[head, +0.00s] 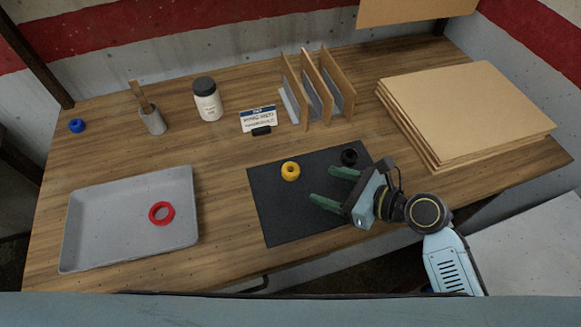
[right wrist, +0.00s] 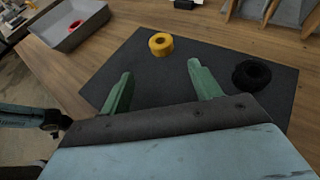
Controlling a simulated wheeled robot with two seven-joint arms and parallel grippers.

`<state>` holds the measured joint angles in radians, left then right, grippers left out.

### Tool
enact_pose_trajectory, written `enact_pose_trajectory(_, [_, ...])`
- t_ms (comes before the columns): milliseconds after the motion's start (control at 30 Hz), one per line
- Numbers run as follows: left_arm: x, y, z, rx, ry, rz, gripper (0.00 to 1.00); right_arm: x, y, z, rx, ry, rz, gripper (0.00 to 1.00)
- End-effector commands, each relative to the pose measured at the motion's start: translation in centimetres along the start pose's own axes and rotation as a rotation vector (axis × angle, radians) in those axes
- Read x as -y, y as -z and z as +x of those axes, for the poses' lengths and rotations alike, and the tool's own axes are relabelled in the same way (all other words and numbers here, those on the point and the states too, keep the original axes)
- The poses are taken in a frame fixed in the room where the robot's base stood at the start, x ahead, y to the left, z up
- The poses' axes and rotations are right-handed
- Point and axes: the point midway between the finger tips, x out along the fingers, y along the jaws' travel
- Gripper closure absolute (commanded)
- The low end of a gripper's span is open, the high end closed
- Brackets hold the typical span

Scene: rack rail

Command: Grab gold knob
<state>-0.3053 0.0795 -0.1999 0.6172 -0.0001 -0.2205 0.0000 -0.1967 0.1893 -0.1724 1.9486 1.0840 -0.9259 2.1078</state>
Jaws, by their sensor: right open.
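The gold knob (head: 290,171) is a yellow ring-shaped piece standing on the dark mat (head: 262,218). It also shows in the right wrist view (right wrist: 161,44), ahead of and between my fingertips, apart from them. My right gripper (head: 322,186) has green fingers, open and empty, over the mat to the right of the knob. The fingers also show in the right wrist view (right wrist: 160,72). A black knob (head: 349,157) lies on the mat's far right part, beyond the upper finger. My left gripper is not in view.
A grey tray (head: 90,225) at left holds a red ring (head: 161,213). A blue ring (head: 77,126), a jar (head: 207,99), a brush holder (head: 152,120), a label card (head: 259,119) and upright dividers (head: 318,98) stand behind. Stacked boards (head: 465,100) lie at right.

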Motion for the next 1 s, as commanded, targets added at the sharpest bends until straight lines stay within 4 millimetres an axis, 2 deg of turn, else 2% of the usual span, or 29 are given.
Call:
enact_pose_trajectory(33, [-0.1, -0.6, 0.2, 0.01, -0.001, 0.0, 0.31, 0.0, 0.0, 1.0, 0.003, -0.001, -0.001, 0.37])
enact_pose_trajectory(167, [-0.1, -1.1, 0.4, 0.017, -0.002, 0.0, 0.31, 0.1, 0.0, 2.5, 0.001, 0.0, -0.001, 0.37])
enact_pose_trajectory(367, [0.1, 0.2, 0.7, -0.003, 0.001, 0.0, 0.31, 0.1, -0.2, 3.9, 0.002, 0.0, -0.002, 0.37])
enact_pose_trajectory(600, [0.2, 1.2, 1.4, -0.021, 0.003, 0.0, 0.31, 0.2, -0.6, 7.5, 0.0, -0.001, -0.001, 0.37])
enact_pose_trajectory(733, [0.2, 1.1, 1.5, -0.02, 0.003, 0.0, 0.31, 0.2, -0.6, 8.2, -0.001, 0.001, -0.001, 0.37])
enact_pose_trajectory(933, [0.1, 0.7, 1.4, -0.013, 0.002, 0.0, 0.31, 0.2, -0.6, 8.2, -0.001, 0.001, -0.001, 0.37])
enact_pose_trajectory(1000, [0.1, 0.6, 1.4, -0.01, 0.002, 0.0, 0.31, 0.2, -0.6, 8.2, -0.001, 0.001, -0.001, 0.45])
